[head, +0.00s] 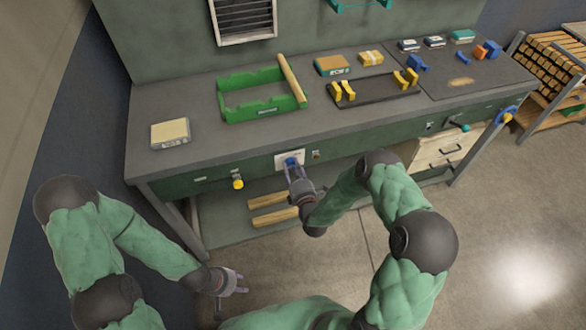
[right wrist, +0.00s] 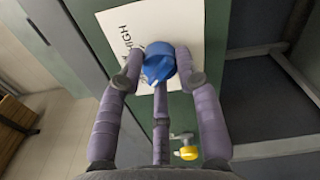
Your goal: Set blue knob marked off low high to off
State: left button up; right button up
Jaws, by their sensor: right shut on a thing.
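The blue knob (head: 291,162) sits on a white label plate on the bench's green front panel. In the right wrist view the blue knob (right wrist: 160,64) is between the fingers of my right gripper (right wrist: 160,80), which is shut on it. The white plate (right wrist: 185,28) shows the word HIGH at its left; the other markings are hidden or unreadable. I cannot tell which marking the knob points to. My left gripper (head: 236,283) hangs low at the left, away from the bench, with its fingers apart and nothing in them.
A yellow knob (head: 238,183) is on the panel to the left; it also shows in the right wrist view (right wrist: 188,153). The bench top (head: 200,105) holds a green tray (head: 240,112) and a black rack (head: 375,94). A lower shelf (head: 235,230) bears wooden bars (head: 272,216).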

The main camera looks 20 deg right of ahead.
jog(key=shift+d+f, duration=0.1)
jog(key=o, duration=1.1)
jog(key=shift+o, duration=0.2)
jog(key=s, duration=1.2)
jog(key=shift+d, duration=0.15)
